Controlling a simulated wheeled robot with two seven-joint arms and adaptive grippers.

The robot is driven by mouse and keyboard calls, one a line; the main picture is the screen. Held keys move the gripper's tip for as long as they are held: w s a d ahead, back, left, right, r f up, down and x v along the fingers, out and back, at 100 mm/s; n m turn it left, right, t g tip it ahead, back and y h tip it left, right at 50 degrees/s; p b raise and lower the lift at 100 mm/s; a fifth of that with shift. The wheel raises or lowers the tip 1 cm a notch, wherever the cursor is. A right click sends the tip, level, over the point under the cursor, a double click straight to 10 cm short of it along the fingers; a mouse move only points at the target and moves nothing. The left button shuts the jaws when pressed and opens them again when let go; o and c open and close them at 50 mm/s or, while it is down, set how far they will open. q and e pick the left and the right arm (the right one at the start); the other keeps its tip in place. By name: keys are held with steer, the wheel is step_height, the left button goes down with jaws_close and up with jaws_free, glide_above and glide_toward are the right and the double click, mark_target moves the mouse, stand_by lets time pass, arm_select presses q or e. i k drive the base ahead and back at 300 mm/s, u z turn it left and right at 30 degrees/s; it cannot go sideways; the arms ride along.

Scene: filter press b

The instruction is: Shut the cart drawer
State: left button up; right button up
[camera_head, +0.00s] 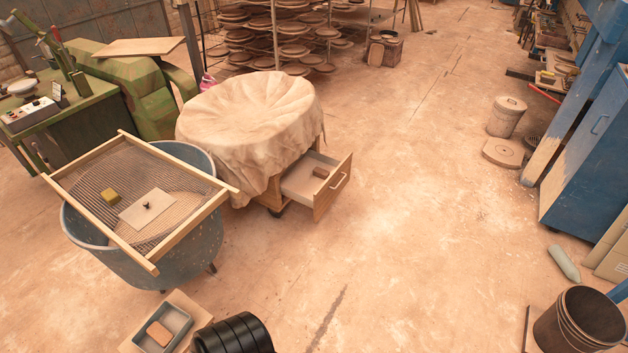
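The cart (275,199) stands near the middle, draped with a pale cloth (250,110) that hangs over its top and sides. Its wooden drawer (331,190) is pulled out toward the lower right. The drawer front has a light bar handle (338,182). The inner back of the drawer is hidden under the cart. Neither of my grippers is in view.
A blue tub (150,265) with a wood-framed mesh screen (85,170) stands left of the cart. A grey tray (165,330) and a black ribbed shape (235,335) are at the bottom. A dark bucket (580,322) stands lower right. Floor right of the drawer is clear.

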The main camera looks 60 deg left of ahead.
mark_target(297, 183)
steer(key=u, duration=0.95)
steer(key=i, duration=0.9)
steer(key=u, duration=1)
